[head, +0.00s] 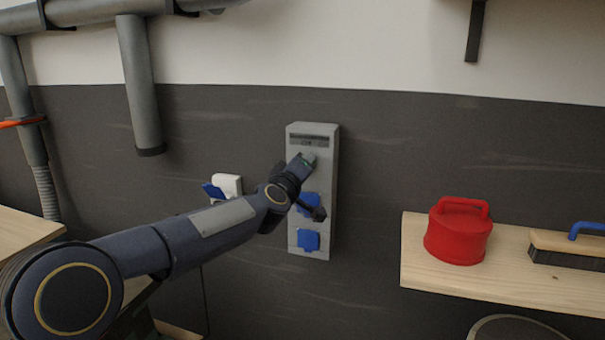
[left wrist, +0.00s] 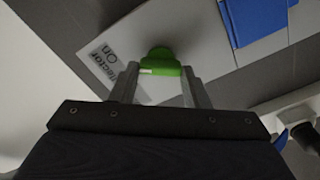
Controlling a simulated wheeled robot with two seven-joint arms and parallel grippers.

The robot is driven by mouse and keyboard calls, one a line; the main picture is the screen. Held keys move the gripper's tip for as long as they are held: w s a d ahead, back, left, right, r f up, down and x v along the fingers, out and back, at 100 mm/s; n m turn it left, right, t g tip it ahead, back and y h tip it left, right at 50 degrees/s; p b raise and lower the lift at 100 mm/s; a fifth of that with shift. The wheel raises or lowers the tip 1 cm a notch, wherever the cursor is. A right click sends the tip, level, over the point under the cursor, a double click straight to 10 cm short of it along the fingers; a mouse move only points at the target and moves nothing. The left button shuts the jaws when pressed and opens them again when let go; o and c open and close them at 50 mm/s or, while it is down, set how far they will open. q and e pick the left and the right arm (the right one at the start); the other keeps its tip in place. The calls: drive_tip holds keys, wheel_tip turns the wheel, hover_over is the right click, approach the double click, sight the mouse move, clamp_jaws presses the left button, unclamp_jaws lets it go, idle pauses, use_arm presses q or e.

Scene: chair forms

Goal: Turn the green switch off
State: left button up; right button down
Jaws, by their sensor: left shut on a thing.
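The green switch (left wrist: 160,62) sits on the front of a grey wall box (head: 318,215). In the left wrist view it lies between my two left fingers, with a label beside it that shows the word "On". In the head view the switch (head: 309,157) is a small green patch at my left gripper's tip, mostly hidden. My left gripper (left wrist: 158,82) is shut on the switch; it also shows in the head view (head: 304,162), reaching the upper part of the box. My right gripper is in neither view.
Blue socket covers (head: 308,240) are on the box below the switch. A white fitting with a blue flap (head: 228,185) is on the wall to the left. At right, a wooden shelf (head: 420,270) holds a red container (head: 458,235) and a brush (head: 570,247). Grey pipes (head: 140,90) hang at upper left.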

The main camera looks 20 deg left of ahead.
use_arm(q)
drive_tip(key=shift+f+n+b, duration=0.2)
drive_tip(key=shift+n+b, duration=0.9)
drive_tip(key=shift+n, duration=2.4)
drive_tip(key=o, duration=1)
drive_tip(key=shift+s, duration=0.1)
drive_tip(key=s, duration=0.4)
drive_tip(key=s+b, duration=0.1)
drive_tip(key=s, duration=0.2)
drive_tip(key=shift+s+a, duration=0.2)
drive_tip(key=shift+s, duration=0.15)
